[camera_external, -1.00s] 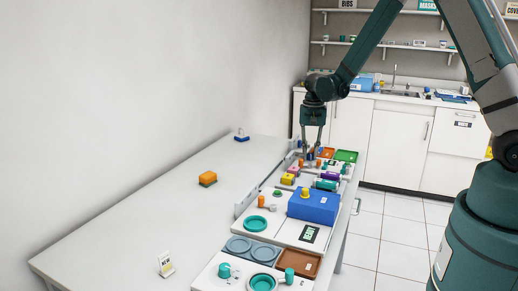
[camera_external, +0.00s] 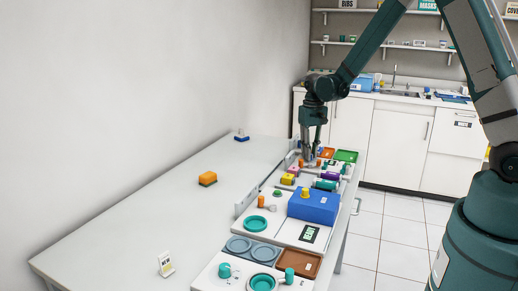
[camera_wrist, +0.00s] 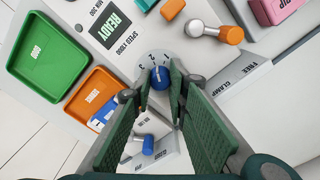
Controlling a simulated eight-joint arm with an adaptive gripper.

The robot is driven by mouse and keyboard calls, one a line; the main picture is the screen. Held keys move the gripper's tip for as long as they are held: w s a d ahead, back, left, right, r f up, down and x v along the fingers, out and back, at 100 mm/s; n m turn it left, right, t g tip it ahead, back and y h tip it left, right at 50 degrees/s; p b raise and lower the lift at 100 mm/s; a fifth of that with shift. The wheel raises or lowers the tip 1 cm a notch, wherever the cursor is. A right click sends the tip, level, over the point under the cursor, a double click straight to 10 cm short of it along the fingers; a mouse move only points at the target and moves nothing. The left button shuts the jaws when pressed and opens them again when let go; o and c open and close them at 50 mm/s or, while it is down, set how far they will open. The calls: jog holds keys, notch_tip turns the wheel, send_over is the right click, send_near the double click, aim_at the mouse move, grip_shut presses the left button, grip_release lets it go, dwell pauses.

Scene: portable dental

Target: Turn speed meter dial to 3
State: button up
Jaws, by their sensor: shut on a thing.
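The speed dial (camera_wrist: 160,77) is a blue knob on a pale round plate with the numbers 1, 2 and 3 beside it, in the wrist view. A "SPEED x1000" label lies just to its upper left. My gripper (camera_wrist: 160,88) has a green finger on each side of the knob and is shut on it. In the external view my gripper (camera_external: 309,158) points down at the far end of the bench, and its fingers hide the dial there. I cannot clearly read which number the knob points to.
A "READY" display (camera_wrist: 110,31), a green tray (camera_wrist: 48,55) and an orange tray (camera_wrist: 90,99) lie left of the dial. An orange-ended metal lever (camera_wrist: 229,35) stands to the right. A blue case (camera_external: 314,206) sits nearer along the bench. The bench's left side is mostly clear.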

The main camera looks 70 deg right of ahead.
jog(key=n+b, duration=0.1)
jog(key=n, duration=0.3)
jog(key=shift+n, duration=0.4)
jog(key=n+b, duration=0.1)
jog(key=n, duration=0.4)
jog(key=shift+b, duration=0.3)
jog(key=shift+w, duration=0.1)
jog(key=o, duration=0.9)
jog(key=shift+r, duration=0.15)
jog(key=shift+r, duration=5.9)
